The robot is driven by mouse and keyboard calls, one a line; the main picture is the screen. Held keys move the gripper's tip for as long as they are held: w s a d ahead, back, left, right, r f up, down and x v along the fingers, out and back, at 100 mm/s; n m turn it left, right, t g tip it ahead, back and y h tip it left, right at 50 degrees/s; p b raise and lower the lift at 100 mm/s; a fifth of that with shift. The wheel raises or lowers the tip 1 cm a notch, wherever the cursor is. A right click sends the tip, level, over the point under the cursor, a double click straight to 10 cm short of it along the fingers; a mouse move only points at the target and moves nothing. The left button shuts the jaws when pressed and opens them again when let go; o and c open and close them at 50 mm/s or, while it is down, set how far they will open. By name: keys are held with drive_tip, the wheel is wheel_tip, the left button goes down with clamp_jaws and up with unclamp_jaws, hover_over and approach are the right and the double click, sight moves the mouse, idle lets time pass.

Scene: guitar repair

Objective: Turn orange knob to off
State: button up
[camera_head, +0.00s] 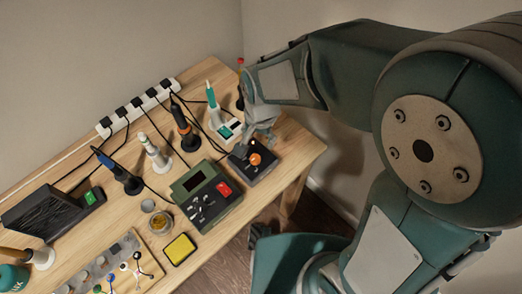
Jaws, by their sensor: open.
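The orange knob (255,159) sits on top of a small dark box (262,172) near the right end of the wooden table. My gripper (257,138) is open and hangs just behind the knob, over the back part of the box. Its fingers point down toward the table. Whether a finger touches the knob or the box cannot be told from this view. The knob's marks and its setting are too small to read.
A green device with a red button (207,195) stands left of the box. Soldering irons in stands, including an orange one (186,131) and a teal one (213,103), are behind. A power strip (140,107) lines the back. The table's right edge (313,158) is close.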

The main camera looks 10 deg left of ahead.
sight(255, 157)
drive_tip(key=f, duration=0.6)
drive_tip(key=a+f, duration=0.1)
drive_tip(key=f, duration=0.1)
drive_tip(key=shift+f, duration=0.4)
drive_tip(key=shift+d+f, duration=0.15)
drive_tip(key=shift+f, duration=0.5)
clamp_jaws()
